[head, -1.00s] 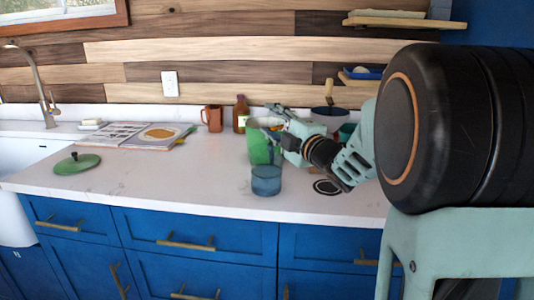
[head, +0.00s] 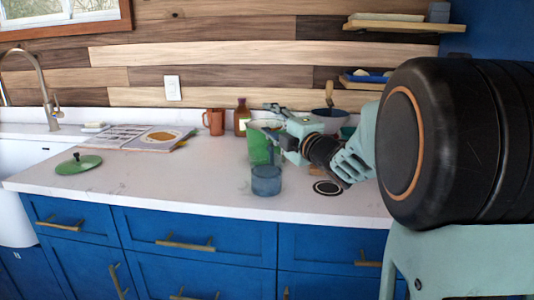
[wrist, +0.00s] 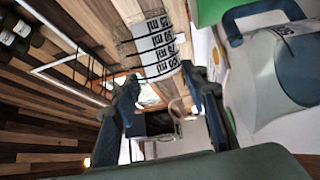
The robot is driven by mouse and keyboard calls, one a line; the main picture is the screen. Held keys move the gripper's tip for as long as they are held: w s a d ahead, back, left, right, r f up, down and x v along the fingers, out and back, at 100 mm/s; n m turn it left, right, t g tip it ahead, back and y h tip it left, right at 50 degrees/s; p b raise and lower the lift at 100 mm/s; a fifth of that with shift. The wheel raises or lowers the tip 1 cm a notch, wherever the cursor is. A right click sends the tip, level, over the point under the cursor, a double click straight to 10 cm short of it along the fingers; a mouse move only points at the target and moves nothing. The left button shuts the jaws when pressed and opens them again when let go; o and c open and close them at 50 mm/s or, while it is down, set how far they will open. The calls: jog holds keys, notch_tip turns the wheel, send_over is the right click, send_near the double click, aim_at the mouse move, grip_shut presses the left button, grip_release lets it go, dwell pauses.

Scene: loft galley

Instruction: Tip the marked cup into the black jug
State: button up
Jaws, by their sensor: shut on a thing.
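My gripper (head: 272,120) is over the counter, at the upper part of a green vessel (head: 262,150). In the wrist view its two fingers flank a clear cup (wrist: 152,42) with black scale marks, and it is shut on this cup. The cup's outline is hard to make out in the head view, so I cannot tell its tilt or contents. A see-through dark blue vessel (head: 266,182) stands upright on the counter, below and in front of the gripper. I cannot make out a plainly black jug.
An orange mug (head: 214,122) and a brown bottle (head: 242,117) stand behind. A dark blue pot (head: 329,117) is right of the gripper. A black ring mark (head: 327,187) lies right of the blue vessel. A green lid (head: 78,165) lies left; the counter between is clear.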

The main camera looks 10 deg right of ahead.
jog(key=shift+a+n+b, duration=0.1)
jog(key=shift+n+b, duration=0.5)
jog(key=shift+b, duration=0.2)
